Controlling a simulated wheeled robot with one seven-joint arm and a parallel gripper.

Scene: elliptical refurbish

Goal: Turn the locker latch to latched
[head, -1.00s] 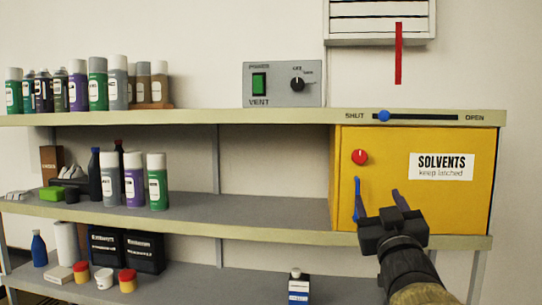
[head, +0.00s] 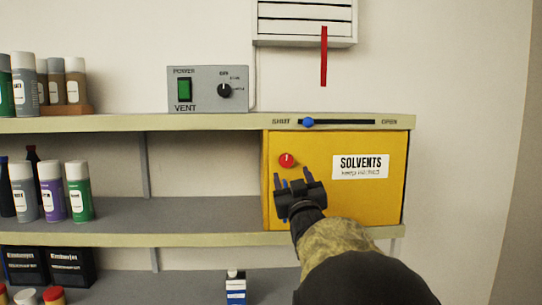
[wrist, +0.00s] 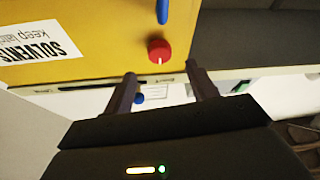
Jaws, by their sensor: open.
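The yellow solvents locker (head: 340,205) stands on the middle shelf at the right. Its latch is a round red knob (head: 287,160) on the upper left of the door, with a white mark pointing up. In the wrist view, which is upside down, the red knob (wrist: 159,51) shows just beyond the fingers. My gripper (head: 292,177) is open and empty, in front of the door and just below the knob in the head view. The blue door handle (wrist: 162,11) shows in the wrist view; my gripper mostly hides it in the head view. The door looks shut.
A blue slider (head: 308,122) on the shelf edge above the locker sits near SHUT. The grey vent box (head: 208,90) stands on the top shelf. Spray cans (head: 52,192) stand at the left.

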